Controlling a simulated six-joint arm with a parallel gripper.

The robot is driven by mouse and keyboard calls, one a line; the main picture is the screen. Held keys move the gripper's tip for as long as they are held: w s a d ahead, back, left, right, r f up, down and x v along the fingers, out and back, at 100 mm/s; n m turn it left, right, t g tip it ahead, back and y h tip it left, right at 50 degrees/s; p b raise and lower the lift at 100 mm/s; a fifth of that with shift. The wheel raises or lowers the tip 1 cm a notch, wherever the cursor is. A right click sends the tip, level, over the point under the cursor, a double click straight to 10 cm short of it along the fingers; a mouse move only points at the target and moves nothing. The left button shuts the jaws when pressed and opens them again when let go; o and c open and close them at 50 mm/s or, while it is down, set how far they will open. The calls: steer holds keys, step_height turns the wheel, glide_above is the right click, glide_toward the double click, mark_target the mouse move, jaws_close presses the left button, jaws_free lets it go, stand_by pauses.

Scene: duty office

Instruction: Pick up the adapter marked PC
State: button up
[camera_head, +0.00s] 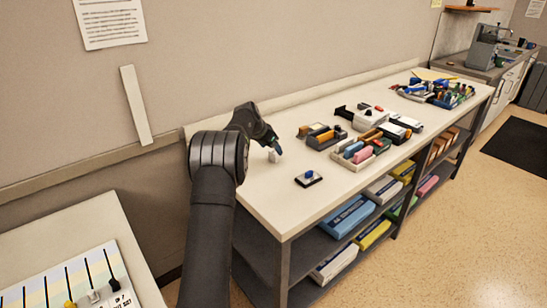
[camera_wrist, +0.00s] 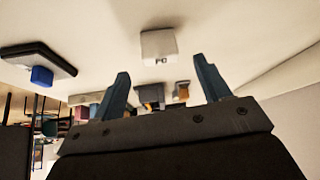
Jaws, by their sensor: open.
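A small white block (camera_head: 274,156), likely an adapter, stands on the white tabletop just below my gripper (camera_head: 271,143). In the wrist view the white block (camera_wrist: 158,44) shows beyond my gripper (camera_wrist: 160,67), with a small dark mark on its face that is too small to read. It lies between the lines of the two blue-grey fingers, which are spread with nothing held. I cannot tell whether the fingers reach down beside the block. No PC marking is readable in either view.
A black pad with a blue block (camera_head: 309,179) sits nearby toward the table's front edge. Trays of coloured parts (camera_head: 362,150) and more blocks (camera_head: 321,136) stand to the right. A cluttered tray (camera_head: 440,92) is at the far end. Bare tabletop (camera_head: 262,198) lies in front.

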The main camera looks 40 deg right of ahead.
mark_target(273, 152)
steer(key=x, duration=0.5)
steer(key=shift+a, duration=0.15)
steer(key=shift+c, duration=0.2)
steer(key=c, duration=1)
